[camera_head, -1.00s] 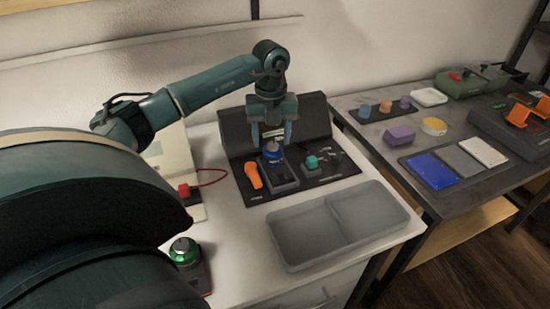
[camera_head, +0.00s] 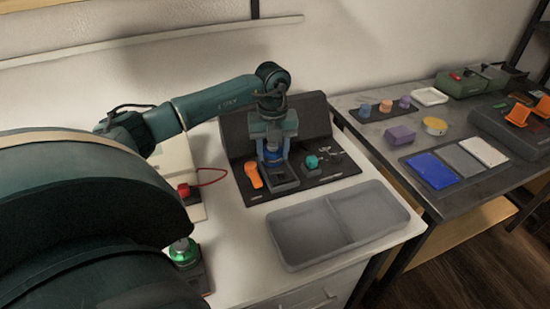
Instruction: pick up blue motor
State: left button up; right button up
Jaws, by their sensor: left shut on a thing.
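The blue motor (camera_head: 272,156) sits at the grey block (camera_head: 281,177) on the black board (camera_head: 310,182), on the white table. My left gripper (camera_head: 273,153) points straight down over it, and its two fingers are shut on the motor's sides. The fingers hide part of the motor. I cannot tell whether the motor is clear of the block. My right gripper is not in view.
An orange part (camera_head: 253,175) and a teal part (camera_head: 312,161) stand close on either side of the motor. An empty grey two-compartment tray (camera_head: 328,269) lies in front. A green-topped button (camera_head: 184,252) is at the lower left. A side table (camera_head: 462,206) with several parts stands right.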

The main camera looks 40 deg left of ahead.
pick_arm(q)
jog(key=shift+r, duration=0.2)
notch_tip(320, 180, up, 10)
jog(key=shift+f+p, duration=0.1)
jog(key=shift+p, duration=0.25)
